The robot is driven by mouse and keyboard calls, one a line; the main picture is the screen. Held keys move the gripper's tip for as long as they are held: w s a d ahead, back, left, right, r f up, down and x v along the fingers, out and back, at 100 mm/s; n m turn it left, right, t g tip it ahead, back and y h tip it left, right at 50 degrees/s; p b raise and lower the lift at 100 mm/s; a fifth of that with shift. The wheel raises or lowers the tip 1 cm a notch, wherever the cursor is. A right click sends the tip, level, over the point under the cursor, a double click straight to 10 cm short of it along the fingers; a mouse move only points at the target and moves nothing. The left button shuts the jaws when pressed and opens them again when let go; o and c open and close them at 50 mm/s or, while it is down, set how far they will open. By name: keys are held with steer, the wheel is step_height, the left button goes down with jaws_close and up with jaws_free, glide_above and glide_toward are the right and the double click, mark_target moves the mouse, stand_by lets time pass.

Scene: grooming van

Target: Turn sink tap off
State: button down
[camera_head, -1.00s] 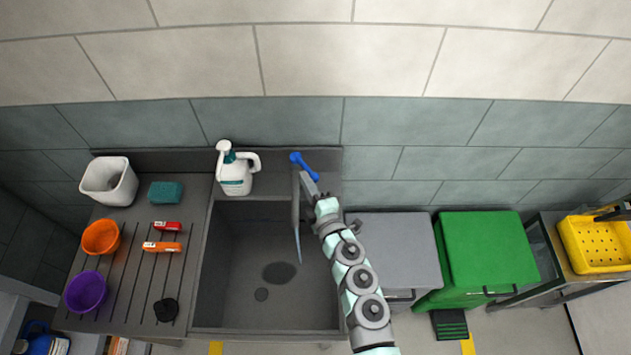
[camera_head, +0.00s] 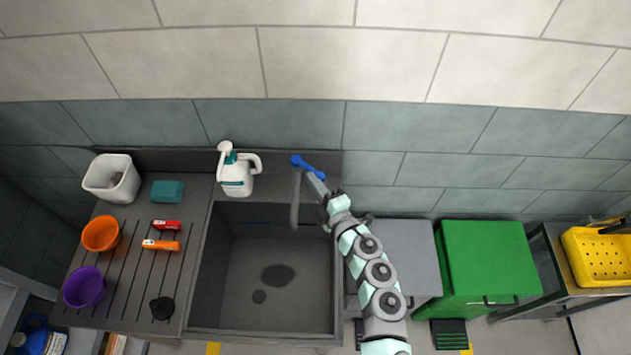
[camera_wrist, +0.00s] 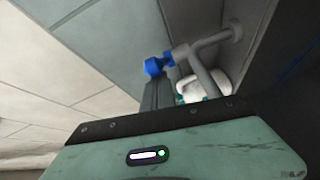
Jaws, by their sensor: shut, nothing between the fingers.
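The sink tap has a grey curved spout (camera_head: 295,205) over the dark sink basin (camera_head: 255,250) and a blue lever (camera_head: 309,167) at its back, pointing right and slightly toward me. No water stream shows under the spout. My gripper (camera_head: 317,184) is shut and empty, with its tip close beside the right end of the lever; I cannot tell if they touch. In the wrist view, the blue lever (camera_wrist: 155,66) sits just beyond the dark fingers (camera_wrist: 158,93), and the grey tap pipe (camera_wrist: 212,42) is to the right.
A white jug-like bottle (camera_head: 236,177) stands left of the tap on the sink's back edge. The drainboard (camera_head: 205,215) at left holds a white bin (camera_head: 112,178), a teal sponge (camera_head: 167,191), orange (camera_head: 101,234) and purple bowls (camera_head: 84,287). A green cabinet (camera_head: 490,258) stands right.

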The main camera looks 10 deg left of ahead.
steer(key=s+d+r, duration=0.1)
steer(key=s+d, duration=0.3)
steer(key=s, duration=0.6)
steer(key=shift+s+d+r, duration=0.15)
steer(key=shift+s, duration=0.2)
